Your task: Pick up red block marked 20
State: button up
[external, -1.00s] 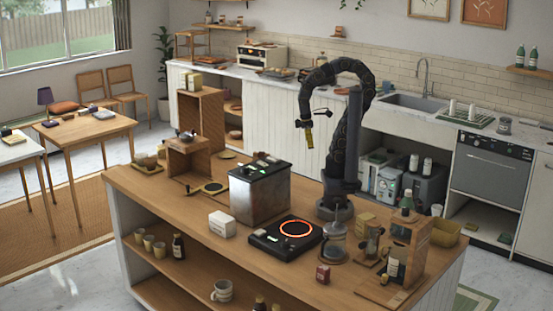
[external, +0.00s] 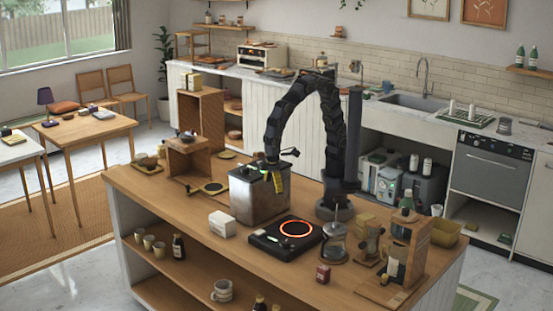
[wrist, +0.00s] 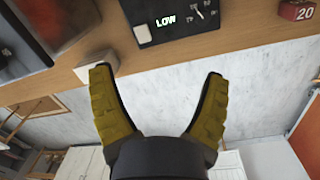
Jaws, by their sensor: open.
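The red block marked 20 (external: 323,274) stands on the wooden counter near its front edge, right of the black hot plate. In the wrist view the block (wrist: 298,11) shows at the top right corner, partly cut off, with its white 20 readable. My gripper (external: 279,182) is in front of the metal box's right side, left of and above the block. In the wrist view my gripper (wrist: 157,76) has its two yellow fingers spread wide with nothing between them. The block lies beyond the right finger, apart from it.
The hot plate (external: 270,240) has a glowing orange ring; its panel (wrist: 168,20) reads LOW. The metal box (external: 245,200) and a white block (external: 222,224) stand to its left. A glass press (external: 335,243) stands close behind the red block. The counter's front edge is near.

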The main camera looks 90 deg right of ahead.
jog(key=s+a+f+n, duration=0.1)
jog(key=s+a+f, duration=0.25)
jog(key=a, duration=0.45)
jog(key=s+a+f+n, duration=0.2)
jog(key=s+a+f, duration=0.1)
jog(key=a+f, duration=0.3)
jog(key=n, duration=0.1)
send_over(323, 276)
jog(key=d, duration=0.2)
jog(key=shift+y, duration=0.4)
notch_tip(323, 276, down, 5)
jog(key=shift+s+f, duration=0.15)
jog(key=shift+f, duration=0.05)
jog(key=f, duration=0.2)
jog(key=shift+s+f, duration=0.2)
jog(key=shift+f, duration=0.1)
jog(key=shift+w+f, duration=0.15)
jog(key=shift+f, duration=2.6)
jog(key=c, duration=1.2)
